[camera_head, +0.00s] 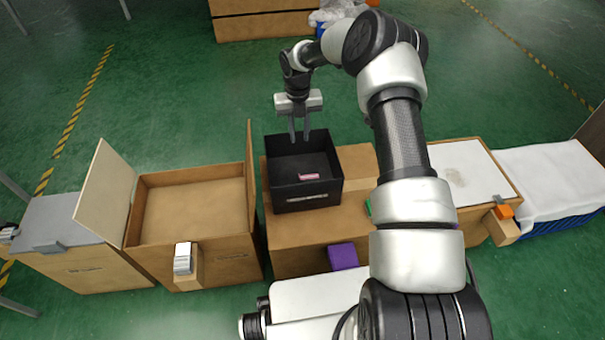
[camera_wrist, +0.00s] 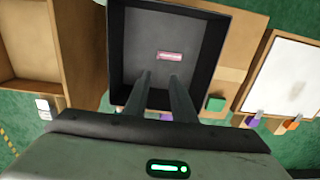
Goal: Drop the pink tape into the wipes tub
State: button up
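A small pink block-like item (camera_head: 309,177), which looks like the pink tape, lies inside the black open bin (camera_head: 306,195), near its front wall. The pink item also shows in the wrist view (camera_wrist: 170,56), on the bin floor beyond my fingertips. My gripper (camera_head: 298,138) hangs over the back of the bin, pointing down. In the wrist view its two fingers (camera_wrist: 160,77) are apart with nothing between them, and they do not appear to touch the pink item. I cannot tell which container is the wipes tub; no readable label marks one.
The black bin stands on a cardboard box (camera_head: 300,238). Left is an open, empty wooden box (camera_head: 190,208) with raised flaps and a white lever (camera_head: 183,258). A purple block (camera_head: 343,256) is in front. Right are a white-topped box (camera_head: 470,172) and an orange lever (camera_head: 503,212).

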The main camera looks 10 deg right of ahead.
notch_tip(320, 180, up, 11)
jog(key=p, duration=0.2)
jog(key=shift+r, duration=0.15)
jog(key=shift+a, duration=0.1)
jog(key=s+d+r+m+t+h, duration=0.1)
jog(key=s+r+m, duration=0.7)
jog(key=r, duration=0.4)
jog(key=s+r+m+t+h, duration=0.1)
jog(key=s+r+m+t, duration=0.1)
jog(key=s+r+m, duration=0.75)
jog(key=s+d+r+m+t+y, duration=0.1)
jog(key=s+r+m, duration=0.1)
jog(key=s+m, duration=0.75)
jog(key=s+d+r+m+t+y, duration=0.1)
jog(key=s+r+m+t, duration=0.1)
jog(key=s+m, duration=0.8)
notch_tip(320, 180, up, 20)
jog(key=s+n+p, duration=0.1)
jog(key=p, duration=1.9)
jog(key=shift+a+r, duration=0.15)
